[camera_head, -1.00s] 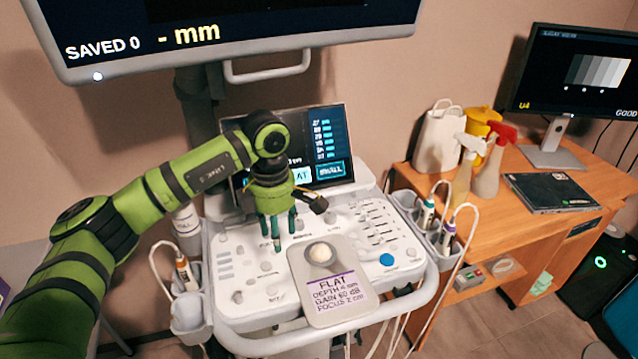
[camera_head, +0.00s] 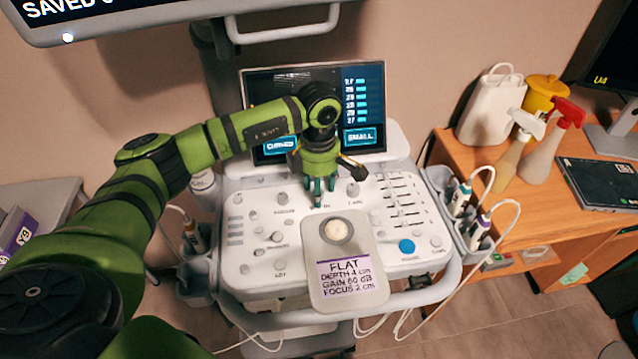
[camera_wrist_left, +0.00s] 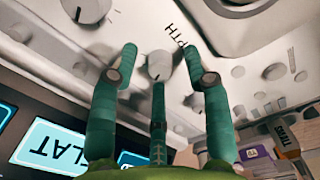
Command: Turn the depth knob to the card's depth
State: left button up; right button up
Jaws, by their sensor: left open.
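The card (camera_head: 345,272) lies at the front of the console and reads FLAT, DEPTH 4 cm, GAIN 60 dB, FOCUS 2 cm. My left gripper (camera_head: 320,200) points down over the upper middle of the panel. In the left wrist view its three green fingers are open around a round grey knob (camera_wrist_left: 160,66). The letters PTH show beside that knob, the rest of the label being hidden. I cannot tell whether the fingers touch it. In the head view the fingers cover this knob. My right gripper is not in view.
Another knob (camera_head: 352,188) stands just right of my fingers, and a further one (camera_head: 283,197) to the left. A touchscreen (camera_head: 362,100) rises behind the panel. Sliders (camera_head: 405,200) and a blue button (camera_head: 407,246) lie to the right. Probes (camera_head: 460,197) hang at the console's right side.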

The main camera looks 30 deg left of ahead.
pick_arm(q)
grip_shut()
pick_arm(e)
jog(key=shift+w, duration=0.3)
pick_arm(q)
jog(key=shift+f+n, duration=0.1)
jog(key=shift+n, duration=0.2)
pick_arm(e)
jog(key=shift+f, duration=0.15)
pick_arm(q)
jog(key=n+b, duration=0.2)
jog(key=n, duration=0.1)
jog(key=shift+n+b, duration=0.6)
jog(key=shift+n, duration=1.6)
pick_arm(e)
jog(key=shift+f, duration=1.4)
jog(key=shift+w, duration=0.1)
